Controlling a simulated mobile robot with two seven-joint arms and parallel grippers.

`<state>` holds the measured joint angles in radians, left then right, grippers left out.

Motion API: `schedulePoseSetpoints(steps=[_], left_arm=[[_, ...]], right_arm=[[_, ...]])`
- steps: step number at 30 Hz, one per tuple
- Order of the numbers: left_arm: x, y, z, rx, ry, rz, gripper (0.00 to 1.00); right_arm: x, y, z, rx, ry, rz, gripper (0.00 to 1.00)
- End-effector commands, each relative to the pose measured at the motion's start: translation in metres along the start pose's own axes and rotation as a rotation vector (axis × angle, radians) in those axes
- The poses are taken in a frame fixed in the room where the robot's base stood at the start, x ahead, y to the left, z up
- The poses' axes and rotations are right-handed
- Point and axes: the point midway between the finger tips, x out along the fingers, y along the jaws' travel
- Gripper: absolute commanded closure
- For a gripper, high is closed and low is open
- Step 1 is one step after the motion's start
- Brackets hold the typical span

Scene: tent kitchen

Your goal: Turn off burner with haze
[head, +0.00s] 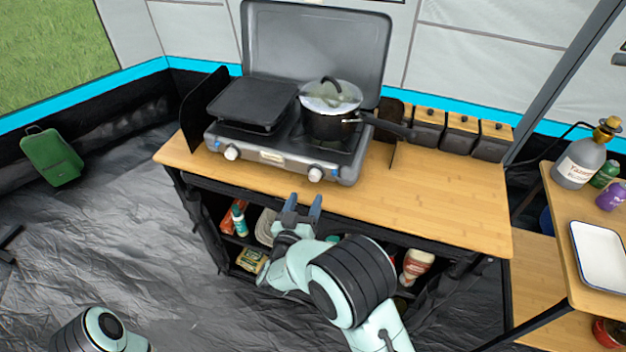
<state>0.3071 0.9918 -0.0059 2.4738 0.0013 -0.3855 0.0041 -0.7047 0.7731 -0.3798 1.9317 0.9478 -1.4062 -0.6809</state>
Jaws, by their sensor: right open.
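The camping stove (268,150) stands on a wooden-topped table with its grey lid raised. A black griddle plate (253,103) covers its left burner. A black pot (328,122) with a glass lid sits on the right burner, and pale haze shows around the lid. Two knobs are on the stove's front: the left knob (231,153) and the right knob (315,174). My right gripper (303,203) is open and empty, in front of the table edge just below the right knob, apart from it. My left gripper is out of view; only part of my left arm shows at the bottom left.
The wooden tabletop (440,204) is clear on the right, with several dark canisters (460,131) at the back. The pot handle points right. Shelves below hold bottles and boxes. A side table carries a gas bottle (580,163) and a white tray (598,254).

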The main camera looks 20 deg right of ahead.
Motion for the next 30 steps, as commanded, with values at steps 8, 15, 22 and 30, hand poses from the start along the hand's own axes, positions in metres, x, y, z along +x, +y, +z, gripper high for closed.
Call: schedulePoseSetpoints(steps=[8, 15, 22, 30], left_arm=[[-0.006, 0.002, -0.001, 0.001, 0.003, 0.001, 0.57], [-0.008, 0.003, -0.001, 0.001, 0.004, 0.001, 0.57], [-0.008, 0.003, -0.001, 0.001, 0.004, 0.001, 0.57], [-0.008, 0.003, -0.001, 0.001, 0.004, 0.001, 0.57]], right_arm=[[0.057, 0.0, 0.0, -0.002, 0.0, 0.001, 0.38], [0.079, -0.001, 0.001, -0.001, -0.001, -0.002, 0.38], [0.082, -0.001, 0.001, -0.001, -0.001, -0.003, 0.38], [0.081, -0.001, 0.001, -0.001, -0.001, -0.003, 0.95]])
